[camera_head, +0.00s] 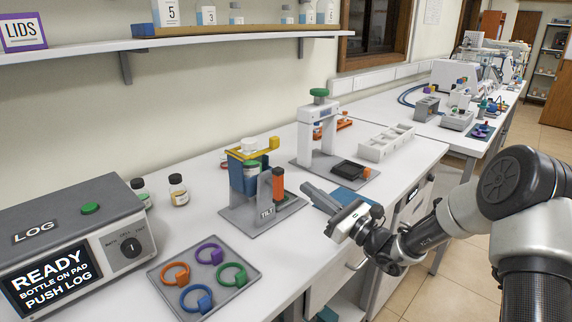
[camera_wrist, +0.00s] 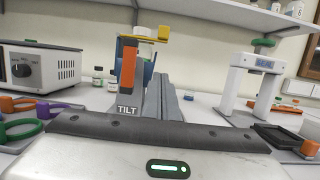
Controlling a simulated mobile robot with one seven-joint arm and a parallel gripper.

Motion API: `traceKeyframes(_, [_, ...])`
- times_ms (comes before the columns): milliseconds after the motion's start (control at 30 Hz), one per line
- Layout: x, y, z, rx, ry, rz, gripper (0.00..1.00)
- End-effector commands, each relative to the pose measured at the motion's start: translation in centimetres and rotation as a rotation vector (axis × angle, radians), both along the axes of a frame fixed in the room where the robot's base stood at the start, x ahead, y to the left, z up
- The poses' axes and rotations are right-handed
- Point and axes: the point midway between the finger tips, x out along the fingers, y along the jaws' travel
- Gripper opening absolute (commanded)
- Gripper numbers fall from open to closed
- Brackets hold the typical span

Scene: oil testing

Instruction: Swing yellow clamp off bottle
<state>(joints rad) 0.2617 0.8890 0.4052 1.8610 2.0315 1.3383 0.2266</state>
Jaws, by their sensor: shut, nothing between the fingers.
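The yellow clamp (camera_head: 262,151) lies across the top of the blue holder (camera_head: 244,178) on the grey TILT stand (camera_head: 262,212). A bottle with a white cap (camera_head: 249,145) stands in the holder, and the clamp bar runs beside its cap. Most of the bottle is hidden. An orange handle (camera_head: 278,185) stands upright at the holder's right side. In the wrist view the yellow clamp (camera_wrist: 146,38) is above and ahead of my fingers. My gripper (camera_head: 307,189) is shut and empty, right of the stand and lower than the clamp, apart from it.
A white press frame (camera_head: 318,130) with a green knob stands behind right. The LOG box (camera_head: 80,240) and a tray of coloured rings (camera_head: 205,275) are at the left. Two small bottles (camera_head: 179,190) stand left of the holder. A shelf (camera_head: 180,40) runs above the bench.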

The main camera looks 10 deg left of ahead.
Motion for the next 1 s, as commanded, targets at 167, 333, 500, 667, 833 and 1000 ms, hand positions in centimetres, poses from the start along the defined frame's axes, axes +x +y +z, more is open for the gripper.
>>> traceKeyframes(167, [0.2,-0.1,-0.1,0.007,0.004,-0.007,0.00])
traceKeyframes(333, [0.2,-0.1,-0.1,0.006,0.004,-0.006,0.00])
traceKeyframes(500, [0.7,1.0,0.2,0.005,0.002,-0.003,0.00])
traceKeyframes(667, [2.1,3.4,0.8,0.005,0.001,-0.002,0.00])
traceKeyframes(833, [3.9,6.6,1.7,0.005,0.001,-0.002,0.00])
traceKeyframes(1000, [5.1,8.4,3.5,0.004,-0.001,-0.005,0.00])
